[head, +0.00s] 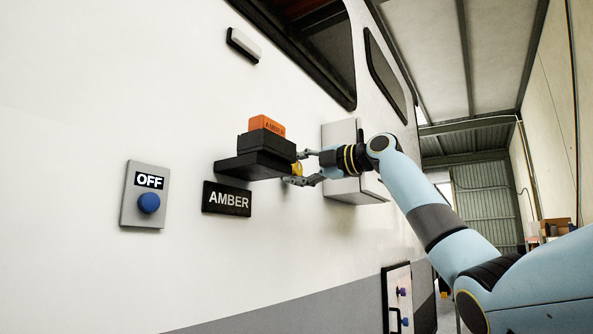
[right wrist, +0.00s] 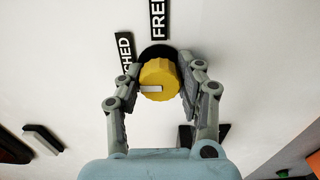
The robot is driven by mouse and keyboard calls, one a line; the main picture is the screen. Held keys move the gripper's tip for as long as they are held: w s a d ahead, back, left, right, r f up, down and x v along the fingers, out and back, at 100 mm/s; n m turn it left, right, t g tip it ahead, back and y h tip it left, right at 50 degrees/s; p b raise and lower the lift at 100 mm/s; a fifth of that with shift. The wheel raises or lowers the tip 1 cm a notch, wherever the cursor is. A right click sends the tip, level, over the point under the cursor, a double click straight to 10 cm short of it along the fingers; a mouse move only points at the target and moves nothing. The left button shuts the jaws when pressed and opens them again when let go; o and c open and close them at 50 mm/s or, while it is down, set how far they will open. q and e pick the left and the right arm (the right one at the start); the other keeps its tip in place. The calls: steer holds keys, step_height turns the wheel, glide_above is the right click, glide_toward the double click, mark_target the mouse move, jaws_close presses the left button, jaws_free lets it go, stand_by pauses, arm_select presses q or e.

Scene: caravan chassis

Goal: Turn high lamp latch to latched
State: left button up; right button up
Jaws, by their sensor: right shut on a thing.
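A yellow ribbed knob (head: 297,169), which looks like the lamp latch, sits at the right end of a black bracket (head: 250,165) on the white wall. An orange block marked AMBER (head: 267,124) sits in the black holder on top. In the right wrist view the knob (right wrist: 158,76) has a white pointer bar directed left. A label reading FREE (right wrist: 157,18) is above it, and a partly hidden label ending in CHED (right wrist: 126,52) is at upper left. My right gripper (head: 294,168) is shut on the knob, one finger on each side (right wrist: 160,84). My left gripper is not seen.
A grey switch plate with a blue button (head: 149,203) reads OFF, left of an AMBER sign (head: 227,199). A light grey box (head: 340,135) juts from the wall close behind my right gripper. Dark windows are above.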

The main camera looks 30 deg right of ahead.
steer(key=shift+f, duration=0.1)
steer(key=o, duration=1.2)
steer(key=shift+v, duration=6)
